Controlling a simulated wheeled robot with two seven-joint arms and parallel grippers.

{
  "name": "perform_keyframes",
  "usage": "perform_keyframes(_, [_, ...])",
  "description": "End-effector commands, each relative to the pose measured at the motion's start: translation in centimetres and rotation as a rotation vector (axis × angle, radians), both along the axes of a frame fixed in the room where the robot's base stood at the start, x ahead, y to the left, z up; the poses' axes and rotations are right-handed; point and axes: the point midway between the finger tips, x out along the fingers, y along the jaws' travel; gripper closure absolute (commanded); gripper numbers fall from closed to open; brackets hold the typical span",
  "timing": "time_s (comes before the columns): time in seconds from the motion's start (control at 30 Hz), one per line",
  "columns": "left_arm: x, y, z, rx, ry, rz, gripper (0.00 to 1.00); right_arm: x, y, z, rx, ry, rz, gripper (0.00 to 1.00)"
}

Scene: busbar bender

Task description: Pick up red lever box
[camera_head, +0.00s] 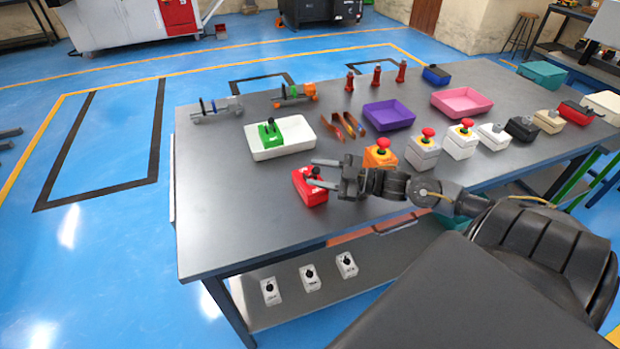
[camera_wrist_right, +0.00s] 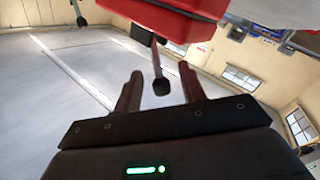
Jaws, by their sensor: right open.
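The red lever box (camera_head: 308,190) sits on the grey table (camera_head: 230,220) near its front left part, with a dark lever on top. My right gripper (camera_head: 317,172) reaches in from the right and is open at the box, its fingers on either side of the lever. In the right wrist view the red box (camera_wrist_right: 170,22) is at the top, and its lever (camera_wrist_right: 160,80) points into the gap between the open fingers (camera_wrist_right: 160,92). I see no clear contact between fingers and lever. My left gripper is not in view.
A white tray (camera_head: 295,145) with a green lever box (camera_head: 270,132) lies behind the red box. An orange button box (camera_head: 380,156) and a grey one (camera_head: 422,152) stand close behind my right gripper. The table's front left is clear.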

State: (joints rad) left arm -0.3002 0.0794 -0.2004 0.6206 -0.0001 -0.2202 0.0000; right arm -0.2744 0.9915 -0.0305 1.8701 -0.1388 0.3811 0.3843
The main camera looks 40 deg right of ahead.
Motion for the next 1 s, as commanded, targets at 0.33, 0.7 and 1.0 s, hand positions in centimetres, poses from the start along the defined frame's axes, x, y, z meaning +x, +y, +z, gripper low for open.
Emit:
perform_keyframes(0.33, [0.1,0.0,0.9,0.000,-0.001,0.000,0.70,2.7,1.9,-0.1,0.000,0.000,-0.001,0.59])
perform_keyframes(0.7, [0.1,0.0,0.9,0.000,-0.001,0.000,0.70,2.7,1.9,-0.2,-0.001,0.001,0.000,0.79])
perform_keyframes(1.0, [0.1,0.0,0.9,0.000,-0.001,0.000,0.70,2.7,1.9,-0.2,-0.001,0.001,0.000,1.00])
